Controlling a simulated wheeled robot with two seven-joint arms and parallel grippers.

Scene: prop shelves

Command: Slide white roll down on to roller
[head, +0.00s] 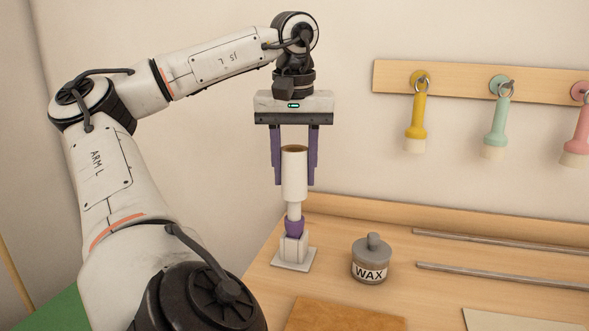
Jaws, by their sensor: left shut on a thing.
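The white roll (294,178) is an upright white tube with a brownish top opening, in the middle of the head view. My left gripper (294,182) points straight down and is shut on it, one purple finger on each side. Directly below is the roller (294,213), a narrower white upright part above a purple collar, on a white block stand with a flat base. The roll is in line with the roller, and its lower edge meets or overlaps the roller's top; how far it is around it is hidden. My right gripper is not in view.
A wax jar (371,262) with a grey lid stands right of the stand. Two metal rods (500,240) lie on the wooden table behind. A brown sheet (345,315) lies in front. Yellow, green and pink handled tools hang from a wall rail (450,83).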

